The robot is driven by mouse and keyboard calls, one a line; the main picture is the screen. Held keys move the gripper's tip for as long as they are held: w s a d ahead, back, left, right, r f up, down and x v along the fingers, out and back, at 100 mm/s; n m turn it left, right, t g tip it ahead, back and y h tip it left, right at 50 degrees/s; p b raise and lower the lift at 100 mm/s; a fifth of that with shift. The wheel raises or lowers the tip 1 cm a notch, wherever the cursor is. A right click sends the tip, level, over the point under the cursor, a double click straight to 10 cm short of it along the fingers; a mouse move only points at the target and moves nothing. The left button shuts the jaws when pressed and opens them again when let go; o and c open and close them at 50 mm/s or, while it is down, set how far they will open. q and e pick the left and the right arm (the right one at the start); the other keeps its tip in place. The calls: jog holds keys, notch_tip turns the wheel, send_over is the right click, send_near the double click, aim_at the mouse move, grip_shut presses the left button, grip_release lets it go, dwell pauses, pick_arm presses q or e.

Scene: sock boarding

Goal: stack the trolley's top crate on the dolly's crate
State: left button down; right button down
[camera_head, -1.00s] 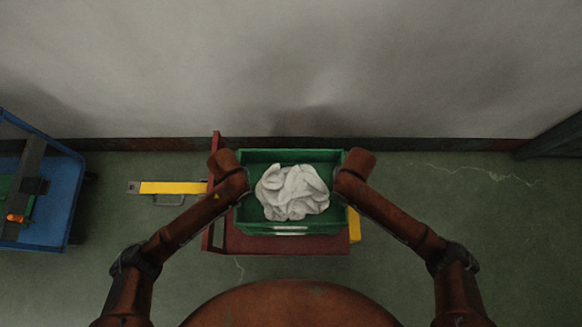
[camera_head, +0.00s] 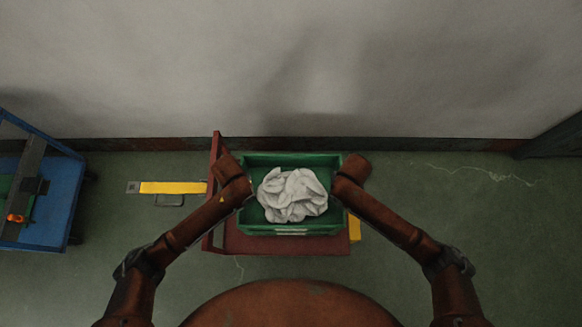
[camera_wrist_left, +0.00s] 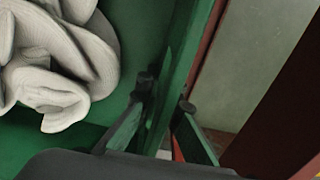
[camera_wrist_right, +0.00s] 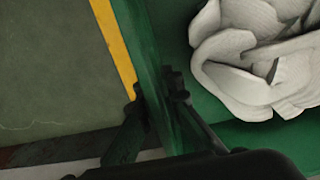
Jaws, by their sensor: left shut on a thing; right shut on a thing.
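A green crate (camera_head: 291,231) with crumpled white cloth (camera_head: 293,195) inside is in the middle of the head view, over a red flat deck (camera_head: 236,243). My left gripper (camera_wrist_left: 166,94) is shut on the crate's left wall, one finger inside and one outside. My right gripper (camera_wrist_right: 158,88) is shut on the right wall in the same way. The crate looks level. From above I cannot tell whether it rests on something or hangs clear, and any crate under it is hidden.
A blue cart (camera_head: 64,200) with something green on it stands at the far left. A red upright (camera_head: 215,150) rises at the deck's left end. Yellow strips (camera_head: 172,188) lie left and right of the deck. A wall (camera_head: 290,70) is close behind; the floor at right is clear.

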pick_arm(q)
jog(key=c, duration=2.1)
grip_release()
pick_arm(e)
jog(key=c, duration=2.1)
grip_release()
pick_arm(q)
notch_tip(320, 180, up, 12)
jog(key=shift+f, duration=0.1)
jog(key=shift+s, duration=0.1)
pick_arm(e)
notch_tip(320, 180, up, 12)
jog(key=shift+s, duration=0.1)
